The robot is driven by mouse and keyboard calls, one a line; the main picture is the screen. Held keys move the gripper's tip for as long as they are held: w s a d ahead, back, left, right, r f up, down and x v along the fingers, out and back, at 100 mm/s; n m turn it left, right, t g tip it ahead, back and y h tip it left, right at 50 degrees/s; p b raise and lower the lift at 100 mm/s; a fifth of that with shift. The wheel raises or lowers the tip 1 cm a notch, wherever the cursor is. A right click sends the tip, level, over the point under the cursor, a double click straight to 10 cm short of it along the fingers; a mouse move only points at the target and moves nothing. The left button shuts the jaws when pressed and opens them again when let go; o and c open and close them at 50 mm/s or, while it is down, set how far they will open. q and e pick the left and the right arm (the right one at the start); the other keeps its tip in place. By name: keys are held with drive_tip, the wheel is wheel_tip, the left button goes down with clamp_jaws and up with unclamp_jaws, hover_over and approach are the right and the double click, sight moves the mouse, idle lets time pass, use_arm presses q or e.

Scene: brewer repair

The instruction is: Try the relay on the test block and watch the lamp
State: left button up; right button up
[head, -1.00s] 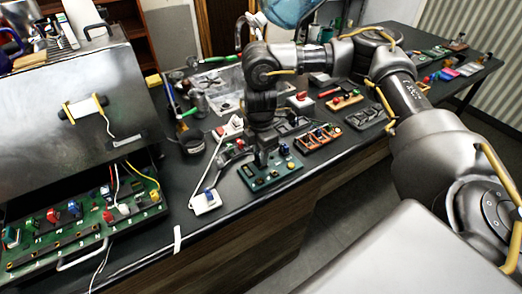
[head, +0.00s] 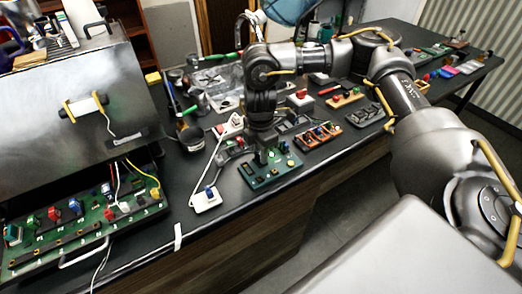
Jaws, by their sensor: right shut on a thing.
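The test block (head: 284,168) is a dark teal board on the bench, near its front edge, with small sockets and fittings on top. My right gripper (head: 262,156) points down over the back left part of the block. It is shut on a small dark piece, apparently the relay, mostly hidden by the fingers. I cannot tell whether the piece is seated in the block. My left gripper is out of view.
The opened brewer (head: 70,150) with its green circuit board (head: 85,235) and loose wires fills the left. A white switch box (head: 206,199) with a cable lies left of the block. An orange-brown tray (head: 318,136) sits close on the right. Bare bench lies in front.

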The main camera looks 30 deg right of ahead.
drive_tip(key=shift+p, duration=0.3)
idle(0.9)
drive_tip(key=shift+r, duration=0.1)
idle(1.3)
wheel_tip(320, 180, up, 5)
drive_tip(key=p, duration=0.5)
drive_tip(key=shift+p, duration=0.35)
